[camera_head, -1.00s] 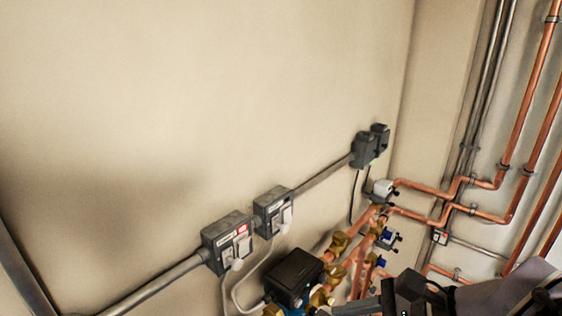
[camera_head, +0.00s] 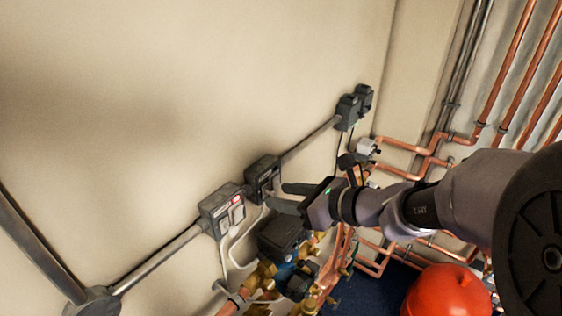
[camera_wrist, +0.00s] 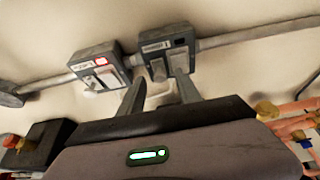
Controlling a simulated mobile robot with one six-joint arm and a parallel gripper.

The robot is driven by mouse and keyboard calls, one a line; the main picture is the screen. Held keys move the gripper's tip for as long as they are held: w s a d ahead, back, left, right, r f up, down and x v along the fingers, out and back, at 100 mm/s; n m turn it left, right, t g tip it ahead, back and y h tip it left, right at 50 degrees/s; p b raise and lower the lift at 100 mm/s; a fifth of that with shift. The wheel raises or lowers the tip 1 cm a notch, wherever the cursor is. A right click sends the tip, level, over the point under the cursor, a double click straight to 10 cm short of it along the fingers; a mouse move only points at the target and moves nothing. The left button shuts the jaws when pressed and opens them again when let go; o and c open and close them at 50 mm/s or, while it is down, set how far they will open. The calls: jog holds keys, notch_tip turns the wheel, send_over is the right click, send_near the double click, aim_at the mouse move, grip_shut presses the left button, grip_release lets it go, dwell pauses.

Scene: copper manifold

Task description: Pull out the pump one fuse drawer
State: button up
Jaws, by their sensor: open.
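Two grey boxes are fixed to the wall on a conduit. The left box (camera_head: 221,210) has a white front and a small red mark; it also shows in the wrist view (camera_wrist: 95,66). The right box (camera_head: 262,175) is beside it and shows in the wrist view (camera_wrist: 161,46) with a dark slot. Their labels are too small to read, so I cannot tell which holds the pump one fuse drawer. My gripper (camera_head: 278,196) is open, its fingers pointing at the right box. In the wrist view the fingertips (camera_wrist: 159,84) overlap its lower part; contact is unclear.
A black-topped pump (camera_head: 283,235) with brass fittings sits below the boxes. Copper pipes (camera_head: 400,145) run at right. A red vessel (camera_head: 447,293) stands at lower right. More dark boxes (camera_head: 349,110) are farther along the conduit. The wall above is bare.

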jog(key=shift+w+a+f, duration=0.1)
jog(key=shift+w+a, duration=0.1)
jog(key=shift+a, duration=0.05)
grip_shut()
dwell(1.4)
